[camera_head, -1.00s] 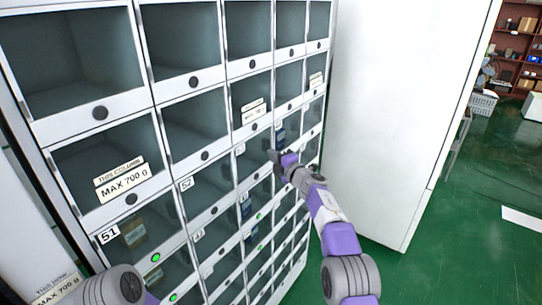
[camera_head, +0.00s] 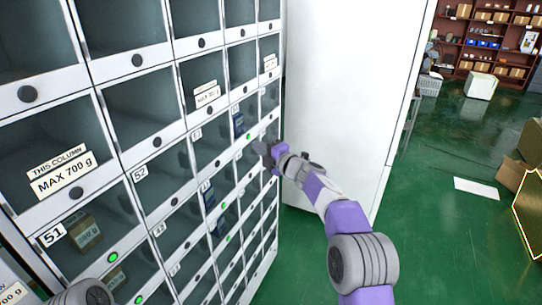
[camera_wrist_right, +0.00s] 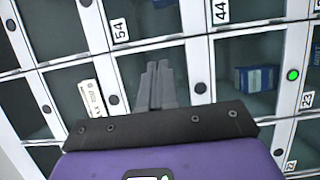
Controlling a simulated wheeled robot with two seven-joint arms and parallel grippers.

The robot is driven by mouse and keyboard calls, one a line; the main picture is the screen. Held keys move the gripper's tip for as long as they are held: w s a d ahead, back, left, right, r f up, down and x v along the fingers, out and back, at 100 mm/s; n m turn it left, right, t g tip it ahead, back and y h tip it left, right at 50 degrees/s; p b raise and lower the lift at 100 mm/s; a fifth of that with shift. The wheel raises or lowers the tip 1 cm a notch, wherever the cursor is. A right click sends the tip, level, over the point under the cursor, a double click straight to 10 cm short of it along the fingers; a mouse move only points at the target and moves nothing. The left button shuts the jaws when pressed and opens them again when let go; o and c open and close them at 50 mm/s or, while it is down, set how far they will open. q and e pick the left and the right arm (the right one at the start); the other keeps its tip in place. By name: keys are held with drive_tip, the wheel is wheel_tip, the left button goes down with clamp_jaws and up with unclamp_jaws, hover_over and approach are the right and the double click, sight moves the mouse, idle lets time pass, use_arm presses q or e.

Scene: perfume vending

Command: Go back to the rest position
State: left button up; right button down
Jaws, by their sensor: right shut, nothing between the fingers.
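My right gripper (camera_head: 268,152) is at the front of the locker cabinet (camera_head: 135,67), by its right-hand columns, in the head view. In the right wrist view the gripper (camera_wrist_right: 158,66) has its fingers together with nothing between them, in front of the compartment fronts. I cannot tell whether it touches the cabinet. My left arm shows only as a grey rounded joint (camera_head: 88,293) at the bottom left; the left gripper is out of view.
A brown box (camera_head: 86,233) lies in compartment 51, and a blue box shows in the right wrist view (camera_wrist_right: 258,79).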

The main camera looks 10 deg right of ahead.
drive_tip(key=s+d+f+m+g+h+b, duration=0.15)
drive_tip(key=s+f+m, duration=0.4)
drive_tip(key=f, duration=0.75)
drive_tip(key=s+d+f+m+g+h+b, duration=0.15)
drive_tip(key=s+f+m, duration=0.4)
drive_tip(key=f, duration=0.85)
drive_tip(key=s+d+f+m+g+h, duration=0.15)
drive_tip(key=s+f+m, duration=0.4)
drive_tip(key=f, duration=0.75)
drive_tip(key=s+a+f+m+g+h+b, duration=0.15)
drive_tip(key=s+f+m+g, duration=0.4)
drive_tip(key=s+f, duration=0.65)
drive_tip(key=s+a+f+m+g, duration=0.1)
drive_tip(key=s+a+m+g, duration=0.1)
drive_tip(key=s, duration=0.8)
drive_tip(key=s+a+f+m+g+b, duration=0.1)
drive_tip(key=s+a+f+m+g, duration=0.1)
drive_tip(key=s, duration=0.8)
drive_tip(key=shift+s+f+m+g+y, duration=0.15)
drive_tip(key=shift+m+g+y, duration=0.15)
drive_tip(key=shift+m, duration=0.2)
